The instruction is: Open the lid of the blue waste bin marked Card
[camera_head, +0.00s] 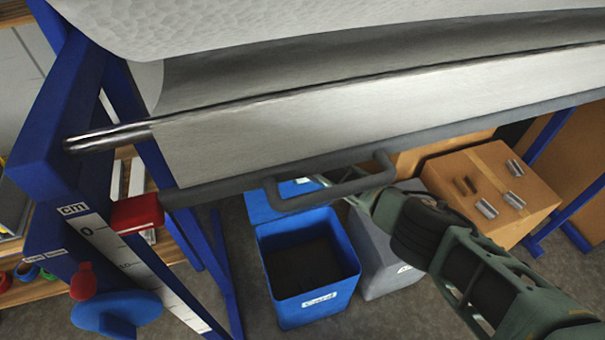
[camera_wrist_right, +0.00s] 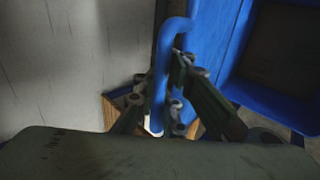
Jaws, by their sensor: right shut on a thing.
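The blue waste bin (camera_head: 313,295) labelled Card stands on the floor under the large grey roll frame, its dark inside visible from above. Its blue lid (camera_head: 262,207) is swung up at the back, partly hidden by the grey bar handle; the lid also shows in the right wrist view (camera_wrist_right: 208,42). A blue bar handle (camera_wrist_right: 163,70) runs between the fingers of my right gripper (camera_wrist_right: 165,102), which is shut on it. In the head view the right arm reaches in from the right and its fingertips are largely hidden behind the grey bar. My left gripper is not in view.
A grey bin (camera_head: 385,262) stands close to the right of the blue bin. A cardboard box (camera_head: 455,180) with small metal pieces lies further right. The grey bar handle (camera_head: 330,192) and white sheet (camera_head: 350,115) hang above. A blue frame post (camera_head: 60,130) stands at left.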

